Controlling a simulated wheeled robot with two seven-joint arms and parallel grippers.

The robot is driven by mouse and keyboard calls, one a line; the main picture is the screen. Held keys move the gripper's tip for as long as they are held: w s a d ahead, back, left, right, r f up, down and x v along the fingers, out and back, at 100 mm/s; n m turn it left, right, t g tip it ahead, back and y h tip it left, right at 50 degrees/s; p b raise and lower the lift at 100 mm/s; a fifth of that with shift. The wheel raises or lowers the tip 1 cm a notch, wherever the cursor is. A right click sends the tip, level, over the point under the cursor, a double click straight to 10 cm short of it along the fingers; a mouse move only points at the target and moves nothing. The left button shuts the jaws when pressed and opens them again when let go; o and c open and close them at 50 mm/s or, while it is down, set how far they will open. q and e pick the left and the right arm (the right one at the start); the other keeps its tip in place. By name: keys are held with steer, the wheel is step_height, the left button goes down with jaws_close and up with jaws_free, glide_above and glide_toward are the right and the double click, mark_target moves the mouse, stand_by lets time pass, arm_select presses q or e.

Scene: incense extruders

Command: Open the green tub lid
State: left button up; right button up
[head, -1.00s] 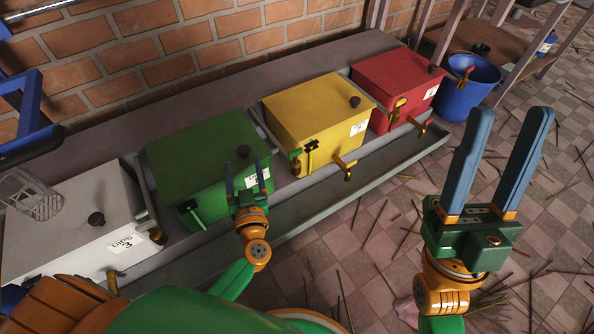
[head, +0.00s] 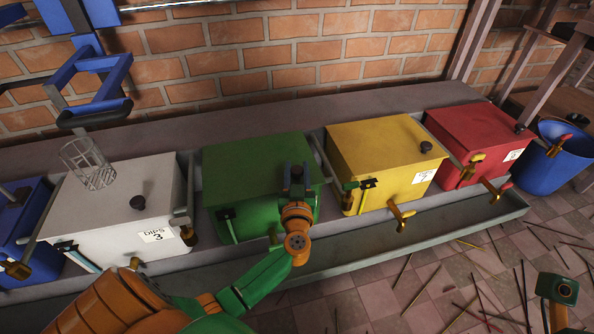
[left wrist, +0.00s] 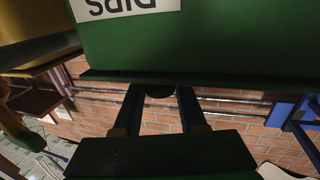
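The green tub (head: 250,160) stands between the white and yellow tubs, with its lid flat on top. In the left wrist view its green front (left wrist: 220,40) fills the top, with an upside-down label. My left gripper (head: 297,170) is over the lid's front right part. In the left wrist view its two fingers (left wrist: 161,95) are apart, on either side of the dark lid knob (left wrist: 159,91); a firm hold on it is not visible. The gripper mostly hides the knob in the head view. Part of my right arm shows at the lower right, but not its fingers.
The white tub (head: 100,220) is left of the green one. The yellow (head: 375,145) and red (head: 465,130) tubs are to its right, with a blue bucket (head: 550,160) beyond. A wire basket (head: 88,163) is at the white tub. A brick wall rises behind.

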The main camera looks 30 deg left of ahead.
arm_select(q)
jaws_close()
stand_by(1.1)
